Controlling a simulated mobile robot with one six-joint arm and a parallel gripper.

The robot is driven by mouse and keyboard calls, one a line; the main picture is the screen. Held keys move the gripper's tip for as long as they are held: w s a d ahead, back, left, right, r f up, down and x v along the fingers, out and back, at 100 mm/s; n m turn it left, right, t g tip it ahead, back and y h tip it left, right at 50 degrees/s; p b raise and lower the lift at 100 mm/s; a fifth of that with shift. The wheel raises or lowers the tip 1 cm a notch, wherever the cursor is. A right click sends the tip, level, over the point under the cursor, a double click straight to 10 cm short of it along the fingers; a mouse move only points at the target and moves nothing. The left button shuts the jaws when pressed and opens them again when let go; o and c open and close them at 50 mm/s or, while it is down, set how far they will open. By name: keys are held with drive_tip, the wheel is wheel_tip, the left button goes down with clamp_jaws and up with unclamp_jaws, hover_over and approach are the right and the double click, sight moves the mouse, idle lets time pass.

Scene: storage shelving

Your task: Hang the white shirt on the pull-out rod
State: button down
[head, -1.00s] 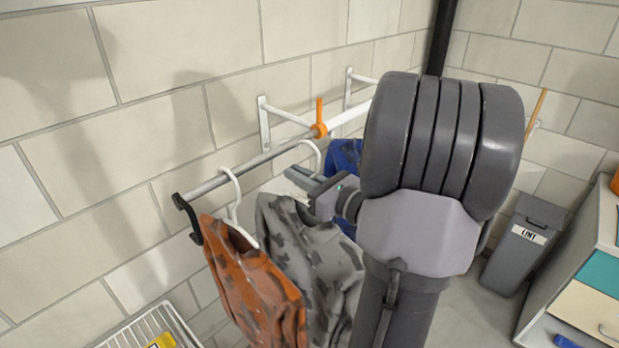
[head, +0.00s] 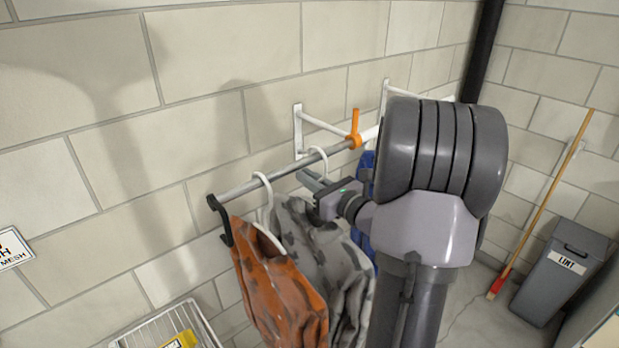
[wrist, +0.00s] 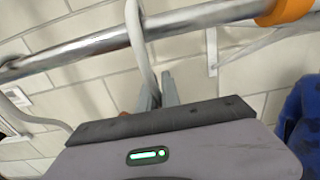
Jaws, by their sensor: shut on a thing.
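A white hanger (head: 325,160) has its hook at the rod, right of an orange hanging shirt. A pale grey shirt with dark patches (head: 322,255) hangs below it. My gripper (head: 312,183) is shut on this hanger, just below the rod. In the wrist view the fingers (wrist: 158,92) hold the hanger hook (wrist: 140,45), which crosses the rod (wrist: 120,38); whether the rod bears it I cannot tell. No plain white shirt is visible.
An orange patterned shirt (head: 275,285) hangs near the outer end. A blue shirt (head: 365,170) is partly hidden behind my arm. White brackets (head: 298,130) are on the wall. A wire basket (head: 150,328) is lower left; a lint bin (head: 558,270) and a broom (head: 548,200) stand right.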

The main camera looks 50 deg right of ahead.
drive_tip(key=c, duration=1.5)
unclamp_jaws()
